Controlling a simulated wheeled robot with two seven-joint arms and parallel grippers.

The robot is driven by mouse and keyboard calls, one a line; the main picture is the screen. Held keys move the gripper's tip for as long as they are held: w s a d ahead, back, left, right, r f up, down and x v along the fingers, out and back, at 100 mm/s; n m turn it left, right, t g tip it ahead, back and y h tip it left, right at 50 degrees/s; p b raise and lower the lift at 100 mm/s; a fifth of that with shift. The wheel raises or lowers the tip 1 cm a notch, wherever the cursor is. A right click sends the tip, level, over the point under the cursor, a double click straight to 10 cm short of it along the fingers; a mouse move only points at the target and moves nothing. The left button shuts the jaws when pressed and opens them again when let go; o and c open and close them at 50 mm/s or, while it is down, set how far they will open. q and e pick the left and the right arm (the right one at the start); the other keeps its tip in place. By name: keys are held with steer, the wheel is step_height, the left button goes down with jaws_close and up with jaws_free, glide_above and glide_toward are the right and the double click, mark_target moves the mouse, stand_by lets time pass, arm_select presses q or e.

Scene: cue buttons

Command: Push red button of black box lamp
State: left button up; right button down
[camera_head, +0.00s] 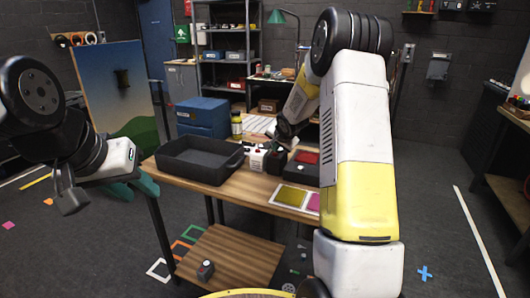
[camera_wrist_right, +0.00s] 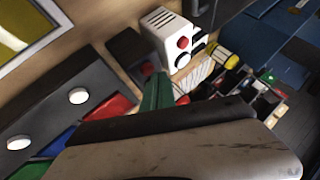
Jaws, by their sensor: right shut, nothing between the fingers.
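The black box lamp (camera_wrist_right: 124,45) stands beside a white box (camera_wrist_right: 171,32) on the table in the right wrist view. Its red button (camera_wrist_right: 148,69) shows right at my fingertip; I cannot tell whether they touch. In the head view the black box (camera_head: 276,158) is small and partly behind my arm. My right gripper (camera_wrist_right: 157,84) is shut and empty, with a green finger pointing at the black box; the head view shows it (camera_head: 284,138) just above the boxes. My left gripper (camera_head: 70,198) hangs left of the table, away from the boxes; its jaw opening is unclear.
The white box has its own red button (camera_wrist_right: 183,42). A dark panel (camera_wrist_right: 85,85) with white round buttons and coloured pads lies close by. A black tray (camera_head: 200,175) fills the table's left part. A yellow and pink mat (camera_head: 290,196) lies at the front edge.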

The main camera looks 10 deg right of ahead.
mark_target(276, 155)
steer(key=shift+r, duration=0.4)
step_height(276, 155, up, 6)
stand_by(0.6)
